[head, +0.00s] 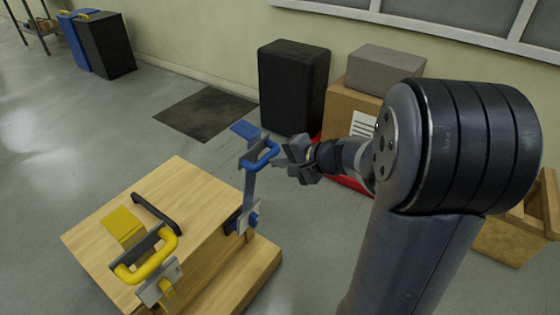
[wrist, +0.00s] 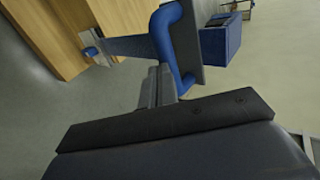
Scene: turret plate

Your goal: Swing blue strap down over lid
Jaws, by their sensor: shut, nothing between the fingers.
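A wooden box with a flat lid (head: 180,185) stands at the lower left of the head view. The blue strap (head: 249,190) stands upright from a hinge on the box's right side, off the lid, with a blue handle (head: 262,156) and a blue end plate (head: 244,129) at its top. My gripper (head: 284,163) is shut and empty just right of the blue handle. In the wrist view, the shut fingers (wrist: 158,82) are beside the blue handle (wrist: 168,42); I cannot tell whether they touch it. The blue end plate shows beyond it (wrist: 221,40).
A yellow strap (head: 124,226) with a yellow handle (head: 150,264) lies over the lid's front side. A black handle (head: 156,213) is on the lid. A black case (head: 293,85) and a cardboard box (head: 350,103) stand behind. The floor left of the box is clear.

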